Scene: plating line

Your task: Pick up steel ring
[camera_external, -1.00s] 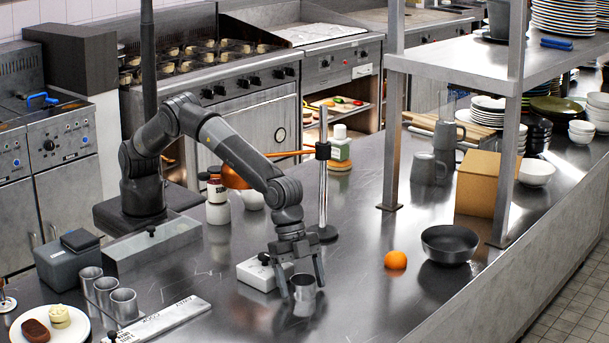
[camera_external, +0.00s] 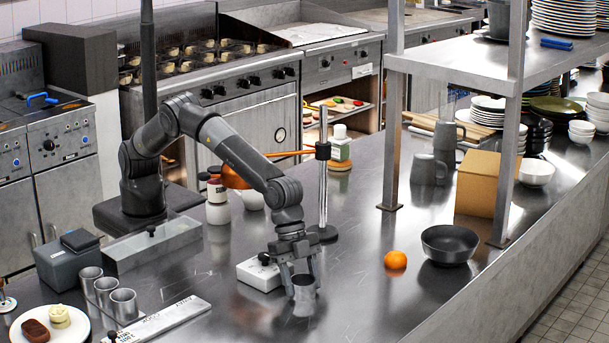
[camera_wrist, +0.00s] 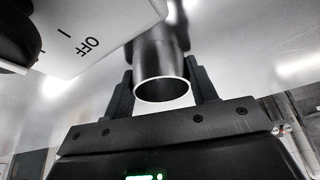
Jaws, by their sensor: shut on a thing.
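The steel ring (camera_external: 303,288) is a short, shiny metal cylinder near the front middle of the steel counter. In the wrist view the steel ring (camera_wrist: 161,82) sits between the two dark fingers, its round open rim facing the camera. My gripper (camera_external: 303,279) points down and is shut on the ring, one finger on each side. The gripper also shows in the wrist view (camera_wrist: 162,85). I cannot tell whether the ring's lower edge touches the counter.
A white switch box (camera_external: 259,275), marked OFF in the wrist view (camera_wrist: 85,35), stands close to the left of my gripper. An orange (camera_external: 395,260) and a dark bowl (camera_external: 449,244) are to the right. A stand with a rod (camera_external: 323,190) is behind. Metal cups (camera_external: 124,304) are at left.

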